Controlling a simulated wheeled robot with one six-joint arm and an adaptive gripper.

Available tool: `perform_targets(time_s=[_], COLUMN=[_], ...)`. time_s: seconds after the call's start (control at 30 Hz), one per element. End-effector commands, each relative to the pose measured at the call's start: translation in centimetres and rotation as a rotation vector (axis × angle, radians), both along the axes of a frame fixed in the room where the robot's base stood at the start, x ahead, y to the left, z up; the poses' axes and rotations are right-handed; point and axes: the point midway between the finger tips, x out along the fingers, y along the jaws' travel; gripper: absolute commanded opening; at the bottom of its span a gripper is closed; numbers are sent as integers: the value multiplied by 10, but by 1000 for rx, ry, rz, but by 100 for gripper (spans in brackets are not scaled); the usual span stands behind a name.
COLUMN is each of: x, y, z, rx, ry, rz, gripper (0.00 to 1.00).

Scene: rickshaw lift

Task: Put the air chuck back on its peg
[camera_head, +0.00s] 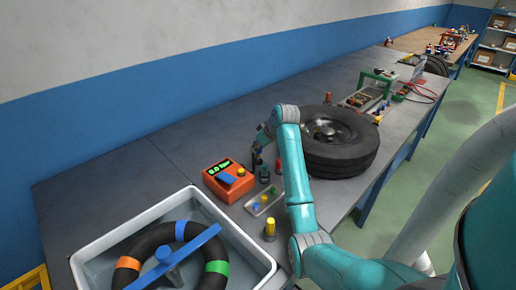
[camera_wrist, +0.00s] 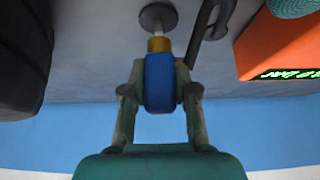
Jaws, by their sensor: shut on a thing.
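My gripper (camera_wrist: 160,110) is shut on a blue part with a brass-coloured collar, which I take to be the air chuck (camera_wrist: 160,82). A short grey stem with a round grey disc (camera_wrist: 157,17) lies straight beyond the collar; whether the disc belongs to the chuck or to a peg, I cannot tell. A dark bent bar or hose (camera_wrist: 208,25) runs beside it.
The orange box (camera_head: 228,182) with a green display stands close by and shows in the wrist view (camera_wrist: 275,45). A black tyre (camera_head: 340,155) lies to the right. A small tray (camera_head: 262,203), a yellow-topped post (camera_head: 270,228) and a water tub (camera_head: 90,262) are nearer. Bench at left is clear.

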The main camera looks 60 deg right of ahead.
Motion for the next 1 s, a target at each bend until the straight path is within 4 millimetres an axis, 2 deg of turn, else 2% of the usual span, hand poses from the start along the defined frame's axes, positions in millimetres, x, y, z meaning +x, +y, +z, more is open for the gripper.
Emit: perform_targets(time_s=[1.0], x=[0], y=[0], z=[-8], rx=[0], ry=[0], rz=[0], gripper=[0])
